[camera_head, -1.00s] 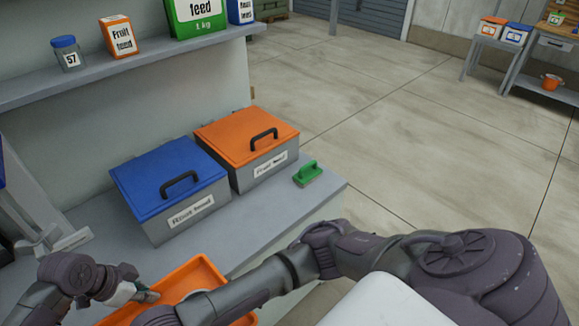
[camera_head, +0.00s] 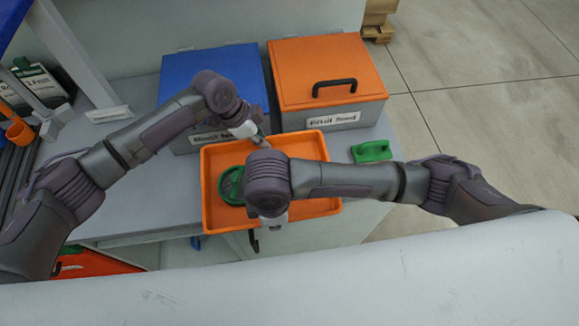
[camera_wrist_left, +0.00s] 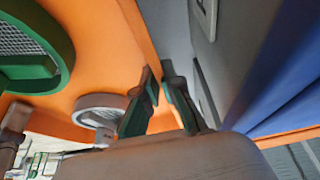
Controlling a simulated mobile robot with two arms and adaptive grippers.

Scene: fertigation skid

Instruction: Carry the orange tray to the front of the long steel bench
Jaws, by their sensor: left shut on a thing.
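The orange tray (camera_head: 327,152) is in front of the blue-lidded and orange-lidded boxes in the head view, over the front edge of a grey bench (camera_head: 160,215). I cannot tell whether it touches the bench. A green round sieve (camera_head: 231,186) lies in it; the left wrist view shows the green mesh ring (camera_wrist_left: 55,50) and a pale one (camera_wrist_left: 98,105). My left gripper (camera_head: 258,135) is shut on the tray's back rim, with the tray wall between its green-tipped fingers (camera_wrist_left: 166,100). My right gripper (camera_head: 273,219) is at the tray's front side; its fingers are mostly hidden.
The blue-lidded box (camera_head: 205,75) and orange-lidded box (camera_head: 325,70) stand close behind the tray. A green brush (camera_head: 371,151) lies right of it on the bench. Open floor (camera_head: 490,110) lies to the right. An orange-red thing (camera_head: 90,264) is low at the left.

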